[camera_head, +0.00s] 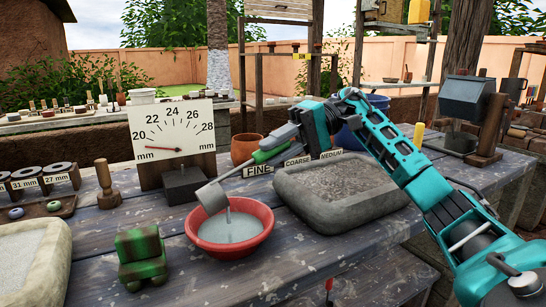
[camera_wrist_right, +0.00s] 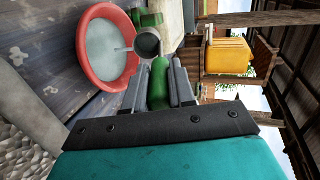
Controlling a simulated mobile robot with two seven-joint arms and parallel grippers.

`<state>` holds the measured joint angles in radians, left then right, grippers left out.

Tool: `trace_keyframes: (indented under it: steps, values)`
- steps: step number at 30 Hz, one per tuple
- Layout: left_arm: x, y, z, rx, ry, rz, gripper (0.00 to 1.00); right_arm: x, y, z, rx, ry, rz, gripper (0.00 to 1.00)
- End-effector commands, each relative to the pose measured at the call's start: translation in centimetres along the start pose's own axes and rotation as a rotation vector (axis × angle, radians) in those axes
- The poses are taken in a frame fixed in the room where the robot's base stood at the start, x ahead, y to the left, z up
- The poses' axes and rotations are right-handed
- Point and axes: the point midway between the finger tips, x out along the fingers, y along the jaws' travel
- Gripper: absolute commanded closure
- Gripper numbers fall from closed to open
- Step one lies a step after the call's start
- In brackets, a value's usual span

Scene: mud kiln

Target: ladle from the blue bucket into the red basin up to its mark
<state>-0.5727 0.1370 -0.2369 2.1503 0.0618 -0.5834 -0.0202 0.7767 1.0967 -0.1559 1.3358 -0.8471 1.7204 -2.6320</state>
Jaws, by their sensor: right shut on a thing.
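The red basin (camera_head: 257,243) stands on the plank table and holds pale grey liquid; its mark cannot be made out. My right gripper (camera_head: 272,152) is shut on the green handle of the ladle (camera_head: 211,197). The ladle's grey cup is tipped over the basin's back left rim, and a thin stream runs from it into the liquid. The wrist view also shows the cup (camera_wrist_right: 147,43) and basin (camera_wrist_right: 78,60). The blue bucket (camera_head: 377,101) is behind my right arm, mostly hidden, its contents out of sight. My left gripper is not in view.
A green block-like toy (camera_head: 141,258) stands left of the basin. A dial gauge (camera_head: 174,135) stands behind it. A stone trough (camera_head: 340,210) is close on the right, with "FINE" and "COARSE" labels behind. A clay pot (camera_head: 245,149) stands behind the ladle.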

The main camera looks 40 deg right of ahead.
Motion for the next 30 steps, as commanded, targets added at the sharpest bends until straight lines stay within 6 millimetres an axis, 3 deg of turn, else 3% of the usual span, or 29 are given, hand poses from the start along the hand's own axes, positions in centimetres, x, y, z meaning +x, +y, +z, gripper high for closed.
trace_keyframes:
  steps: [4, 16, 30]
  values:
    - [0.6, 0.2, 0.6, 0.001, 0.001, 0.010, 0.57, -0.1, 1.3, 0.0, 0.000, 0.001, -0.067, 1.00]
    - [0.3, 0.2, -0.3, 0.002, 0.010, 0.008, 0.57, -0.8, 2.9, 0.0, 0.000, -0.002, -0.217, 1.00]
    - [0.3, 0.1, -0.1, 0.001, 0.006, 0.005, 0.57, -1.0, 3.4, 0.0, -0.003, 0.000, -0.259, 1.00]
